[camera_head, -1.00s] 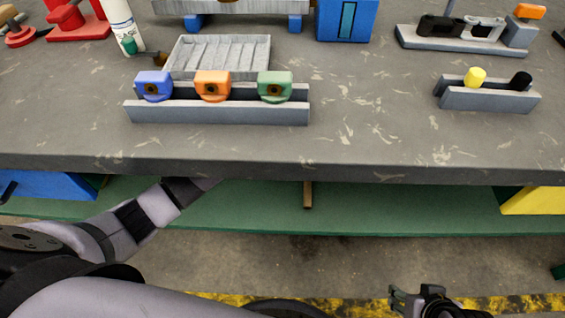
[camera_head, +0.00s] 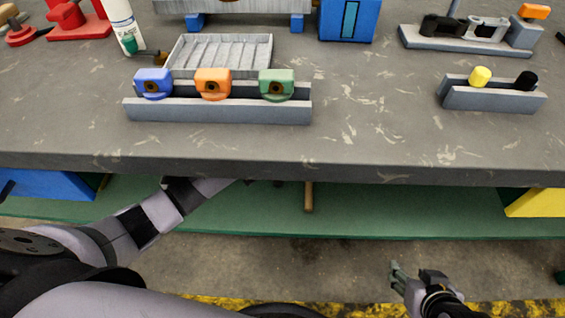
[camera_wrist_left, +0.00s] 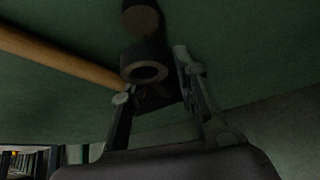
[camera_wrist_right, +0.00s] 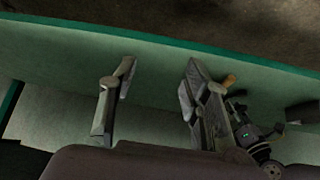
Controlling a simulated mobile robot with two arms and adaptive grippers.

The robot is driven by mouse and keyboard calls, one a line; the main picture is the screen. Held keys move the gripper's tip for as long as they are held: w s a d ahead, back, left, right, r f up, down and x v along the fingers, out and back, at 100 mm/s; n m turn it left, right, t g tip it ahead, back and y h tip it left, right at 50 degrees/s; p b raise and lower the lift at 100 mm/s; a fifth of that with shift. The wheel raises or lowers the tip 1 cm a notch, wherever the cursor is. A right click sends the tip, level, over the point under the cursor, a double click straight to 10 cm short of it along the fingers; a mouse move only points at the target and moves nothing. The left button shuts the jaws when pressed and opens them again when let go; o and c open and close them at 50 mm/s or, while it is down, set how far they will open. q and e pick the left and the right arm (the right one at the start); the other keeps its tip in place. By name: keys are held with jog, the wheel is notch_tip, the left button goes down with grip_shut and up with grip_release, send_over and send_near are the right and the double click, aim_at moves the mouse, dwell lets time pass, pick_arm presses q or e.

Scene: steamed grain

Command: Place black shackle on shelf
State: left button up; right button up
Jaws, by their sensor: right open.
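A black piece that looks like the black shackle (camera_head: 443,26) lies on a grey stand at the back right of the bench, beside a silver one. The green lower shelf (camera_head: 400,210) runs under the bench. My left gripper is hidden under the bench edge in the head view. In the left wrist view its fingers (camera_wrist_left: 152,92) are spread around or beside a dark ringed piece (camera_wrist_left: 147,68); I cannot tell whether they grip it. My right gripper (camera_head: 397,275) is open and empty in front of the shelf. Its parted fingers show in the right wrist view (camera_wrist_right: 157,85).
A wooden handle (camera_head: 309,197) lies on the lower shelf. A blue box (camera_head: 50,185) and a yellow box (camera_head: 535,203) flank it. On the bench, a grey rack (camera_head: 215,111) holds blue, orange and green pieces. A smaller rack (camera_head: 490,99) holds yellow and black pieces.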

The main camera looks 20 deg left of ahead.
pick_arm(q)
jog(key=shift+o, duration=0.3)
jog(key=shift+r, duration=0.2)
jog(key=p+v, duration=0.1)
jog(key=v, duration=0.2)
jog(key=shift+r+p, duration=0.1)
jog(key=shift+p, duration=0.2)
jog(key=p+v, duration=0.3)
jog(key=v, duration=0.6)
jog(key=s+d+f+g, duration=0.1)
jog(key=s+d+f, duration=0.1)
jog(key=s, duration=0.3)
jog(key=s+d+f, duration=0.2)
jog(key=s, duration=0.3)
jog(key=s+a+g, duration=0.1)
jog(key=s+a, duration=0.1)
jog(key=s, duration=0.5)
jog(key=s+a+f+y, duration=0.1)
jog(key=s+a, duration=0.1)
jog(key=s, duration=0.6)
jog(key=shift+a+f+n+g, duration=0.2)
jog(key=shift+a+n+g, duration=0.1)
jog(key=shift+g, duration=0.1)
pick_arm(e)
jog(key=s+d+f+g, duration=0.1)
jog(key=s+f+g, duration=0.2)
jog(key=s+f, duration=0.1)
jog(key=shift+s+d+f+g+h, duration=0.15)
jog(key=shift+s+d+g+h, duration=0.25)
jog(key=shift+s, duration=0.25)
